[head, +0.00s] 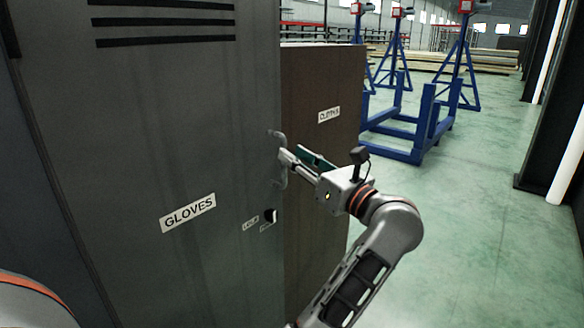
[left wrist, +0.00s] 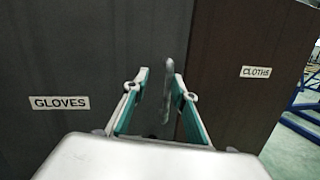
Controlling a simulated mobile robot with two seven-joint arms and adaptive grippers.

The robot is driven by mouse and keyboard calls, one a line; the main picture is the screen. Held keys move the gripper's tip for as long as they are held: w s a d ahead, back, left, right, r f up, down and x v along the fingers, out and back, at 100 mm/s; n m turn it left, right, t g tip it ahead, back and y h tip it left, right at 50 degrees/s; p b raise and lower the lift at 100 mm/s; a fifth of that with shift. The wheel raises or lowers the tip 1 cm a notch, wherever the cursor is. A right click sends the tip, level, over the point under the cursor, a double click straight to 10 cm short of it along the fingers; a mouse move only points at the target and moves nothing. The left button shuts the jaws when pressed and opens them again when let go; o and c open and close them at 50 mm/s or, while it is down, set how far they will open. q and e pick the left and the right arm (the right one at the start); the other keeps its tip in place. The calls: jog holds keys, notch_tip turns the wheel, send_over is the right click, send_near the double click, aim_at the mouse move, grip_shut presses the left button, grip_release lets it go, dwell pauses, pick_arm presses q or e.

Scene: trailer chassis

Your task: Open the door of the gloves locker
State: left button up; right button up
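The gloves locker door (head: 150,130) is a tall dark grey panel with a white GLOVES label (head: 188,213). The label also shows in the left wrist view (left wrist: 59,103). The door looks shut. Its grey vertical bar handle (head: 279,178) is near the door's right edge. My left gripper (head: 290,153) is at the handle, coming from the right. Contact cannot be told. My right gripper is not in view.
A brown cloths locker (head: 325,85) stands to the right of the gloves locker. A small lock plate with a dark hole (head: 270,215) is below the handle. Blue metal stands (head: 425,125) are farther back. The green floor (head: 460,240) at right is free.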

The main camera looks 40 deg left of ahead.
pick_arm(q)
notch_tip(320, 180, down, 2)
jog(key=w+f+n+h, duration=0.1)
jog(key=w+h, duration=0.1)
jog(key=b, duration=0.1)
send_over(284, 182)
jog(key=shift+w+a+r, duration=0.25)
jog(key=shift+w+r, duration=0.05)
jog(key=shift+r, duration=0.05)
jog(key=shift+c, duration=0.4)
grip_shut()
